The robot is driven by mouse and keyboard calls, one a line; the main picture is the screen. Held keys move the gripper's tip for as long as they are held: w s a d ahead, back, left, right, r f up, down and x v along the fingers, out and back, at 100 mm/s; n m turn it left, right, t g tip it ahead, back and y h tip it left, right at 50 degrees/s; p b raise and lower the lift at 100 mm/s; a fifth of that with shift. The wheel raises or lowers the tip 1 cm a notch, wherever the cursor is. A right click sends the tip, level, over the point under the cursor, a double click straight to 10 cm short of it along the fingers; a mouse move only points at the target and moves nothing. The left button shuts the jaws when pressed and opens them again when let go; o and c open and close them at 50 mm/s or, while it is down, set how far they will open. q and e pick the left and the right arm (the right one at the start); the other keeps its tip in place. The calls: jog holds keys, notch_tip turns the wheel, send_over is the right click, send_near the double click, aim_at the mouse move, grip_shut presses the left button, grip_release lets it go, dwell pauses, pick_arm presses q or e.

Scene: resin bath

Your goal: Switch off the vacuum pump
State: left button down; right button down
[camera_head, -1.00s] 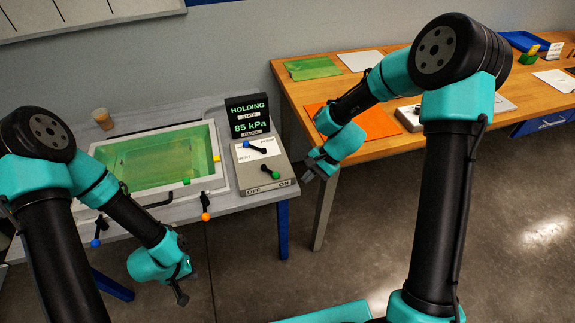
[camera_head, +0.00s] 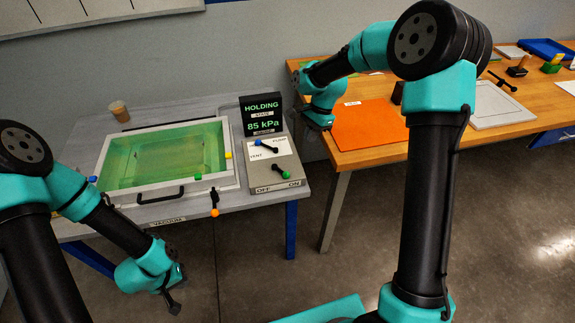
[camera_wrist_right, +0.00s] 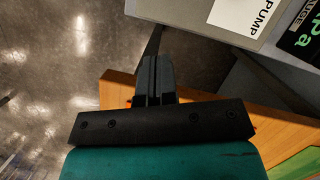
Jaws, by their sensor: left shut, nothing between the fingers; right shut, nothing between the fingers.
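The grey pump control box (camera_head: 272,178) stands on the left bench, right of the green resin bath (camera_head: 165,155). A second lever with a blue knob (camera_head: 259,142) sits near the VENT and PUMP labels. The display (camera_head: 262,115) reads HOLDING and 85 kPa. My right gripper (camera_head: 322,122) is shut and empty, right of the display by the wooden table's edge; its closed fingers (camera_wrist_right: 157,78) show in the wrist view. My left gripper (camera_head: 174,303) is shut and empty, low in front of the bench.
A lever with an orange knob (camera_head: 214,212) hangs at the bath bench's front. A cup (camera_head: 119,111) stands at the back left. An orange sheet (camera_head: 367,124) and a white tray (camera_head: 497,105) lie on the wooden table (camera_head: 385,158). A gap separates bench and table.

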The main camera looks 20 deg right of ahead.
aim_at(282, 173)
dwell(0.4)
jog(key=x, duration=0.9)
jog(key=shift+f, duration=0.15)
jog(key=a, duration=0.2)
jog(key=s+a+f, duration=0.1)
jog(key=shift+s+a+f, duration=0.2)
jog(key=shift+a, duration=0.3)
